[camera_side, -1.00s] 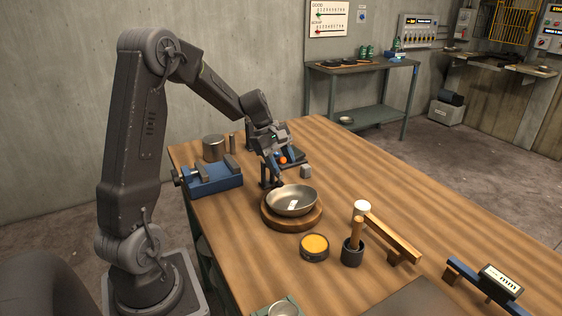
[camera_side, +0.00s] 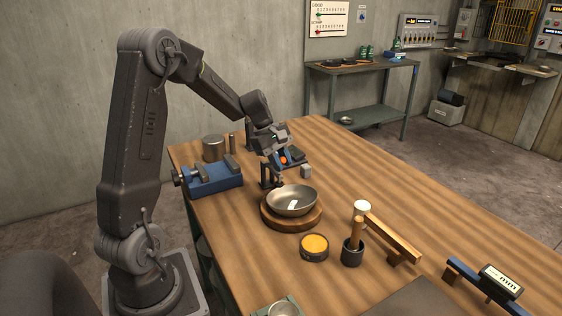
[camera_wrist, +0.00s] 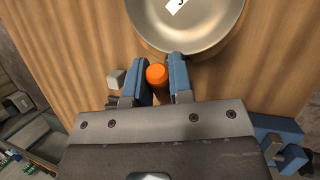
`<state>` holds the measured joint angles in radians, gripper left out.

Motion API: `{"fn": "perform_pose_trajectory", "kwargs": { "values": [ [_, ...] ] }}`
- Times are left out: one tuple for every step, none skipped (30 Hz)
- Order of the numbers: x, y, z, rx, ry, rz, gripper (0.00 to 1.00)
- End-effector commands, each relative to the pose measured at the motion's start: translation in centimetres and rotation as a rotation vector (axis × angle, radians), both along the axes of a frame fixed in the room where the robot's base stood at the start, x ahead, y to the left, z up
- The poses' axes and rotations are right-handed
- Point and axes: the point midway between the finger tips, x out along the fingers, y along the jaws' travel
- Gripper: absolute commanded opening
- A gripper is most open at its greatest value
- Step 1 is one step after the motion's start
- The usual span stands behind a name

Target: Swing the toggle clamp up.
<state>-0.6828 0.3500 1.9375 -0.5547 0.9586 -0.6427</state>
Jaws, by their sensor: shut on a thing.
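The toggle clamp (camera_side: 266,175) is a dark upright bracket beside the bowl's far left rim in the side view. Its orange handle end (camera_side: 283,160) is between my gripper's blue fingers; this orange end (camera_wrist: 157,75) also shows in the wrist view. My gripper (camera_side: 285,160) is shut on the handle end, just behind the bowl. In the wrist view the two fingers (camera_wrist: 162,77) stand on either side of it. The metal bowl (camera_side: 291,200), with a white label inside, sits on a round wooden block (camera_side: 291,224). My gripper partly hides the clamp's lever.
A blue vise (camera_side: 213,181) stands left of the clamp, with a metal cylinder (camera_side: 213,148) behind it. A small grey block (camera_side: 306,171) is right of my gripper. A yellow-topped tin (camera_side: 314,246) and a mallet (camera_side: 353,245) are nearer.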

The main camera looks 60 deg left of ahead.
Motion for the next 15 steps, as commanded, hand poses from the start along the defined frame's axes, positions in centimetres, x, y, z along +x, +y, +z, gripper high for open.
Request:
{"fn": "perform_pose_trajectory", "kwargs": {
  "values": [
    [-0.1,0.0,0.0,-0.001,0.001,-0.001,0.00],
    [-0.1,0.0,0.0,-0.002,0.001,-0.001,0.00],
    [-0.1,0.0,0.0,-0.004,0.001,0.000,0.00],
    [0.0,0.1,0.1,-0.007,0.001,0.000,0.00],
    [0.0,0.1,0.1,-0.011,0.000,0.000,0.00],
    [0.0,0.2,0.2,-0.020,0.000,0.001,0.00],
    [0.0,0.2,0.2,-0.027,0.001,0.001,0.00],
    [0.0,0.3,0.3,-0.036,0.000,0.001,0.00],
    [0.0,0.4,0.4,-0.050,0.000,0.001,0.00],
    [-0.1,0.5,0.5,-0.064,0.001,0.000,0.00],
    [-0.1,0.6,0.6,-0.079,0.000,0.001,0.00],
    [0.0,0.7,0.8,-0.102,0.000,0.001,0.00],
    [0.0,0.9,0.9,-0.120,0.000,0.002,0.00],
    [0.0,1.0,1.1,-0.140,0.001,0.002,0.00],
    [0.0,1.2,1.3,-0.171,0.001,0.004,0.00]
  ]
}}
